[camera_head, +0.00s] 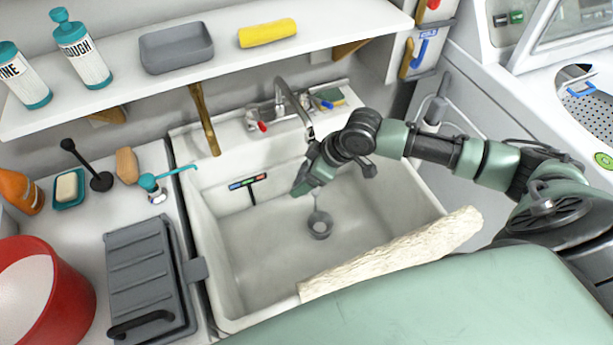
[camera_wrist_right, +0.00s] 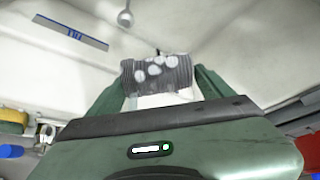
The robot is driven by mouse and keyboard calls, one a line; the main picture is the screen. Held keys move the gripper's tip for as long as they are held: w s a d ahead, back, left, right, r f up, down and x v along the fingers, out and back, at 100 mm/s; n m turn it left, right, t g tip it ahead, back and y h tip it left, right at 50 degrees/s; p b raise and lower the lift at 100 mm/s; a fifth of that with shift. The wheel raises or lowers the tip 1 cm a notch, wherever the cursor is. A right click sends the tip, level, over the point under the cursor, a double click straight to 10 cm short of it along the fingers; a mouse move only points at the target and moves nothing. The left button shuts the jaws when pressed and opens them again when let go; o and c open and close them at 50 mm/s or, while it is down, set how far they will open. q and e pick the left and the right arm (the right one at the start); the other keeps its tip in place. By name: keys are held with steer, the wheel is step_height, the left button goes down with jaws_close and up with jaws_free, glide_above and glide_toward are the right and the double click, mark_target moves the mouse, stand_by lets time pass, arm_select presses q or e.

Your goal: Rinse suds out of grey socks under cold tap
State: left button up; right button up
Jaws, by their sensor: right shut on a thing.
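My right gripper (camera_head: 302,188) reaches into the white sink (camera_head: 240,290), below and close to the tap spout (camera_head: 290,95). In the right wrist view it is shut on a grey ribbed sock (camera_wrist_right: 158,78) with white suds blobs on it. In the head view the sock is hidden by the gripper or too small to tell. The red tap handle (camera_head: 262,126) and blue tap handle (camera_head: 326,104) sit either side of the spout. I cannot tell whether water runs. My left gripper is not in view.
A grey round plug or drain piece (camera_head: 320,226) is in the basin. A cream rough cloth-like piece (camera_head: 400,256) lies along the sink's front edge. A red bucket (camera_head: 85,300) and a grey ridged board (camera_head: 145,275) are left. A white shelf (camera_head: 215,65) overhangs the back.

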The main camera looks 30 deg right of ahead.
steer(key=shift+d, duration=0.15)
stand_by(0.4)
steer(key=shift+s+d+p, duration=0.2)
steer(key=shift+d+p, duration=0.25)
steer(key=shift+p, duration=0.05)
steer(key=shift+a, duration=0.1)
steer(key=shift+w+a+p, duration=0.2)
steer(key=shift+a+p, duration=0.25)
steer(key=shift+a, duration=0.05)
steer(key=shift+s+a+r+p, duration=0.1)
steer(key=shift+s+a+p, duration=0.15)
steer(key=shift+s+p, duration=0.5)
steer(key=s+a+p, duration=0.2)
steer(key=s+p, duration=0.2)
steer(key=s, duration=0.2)
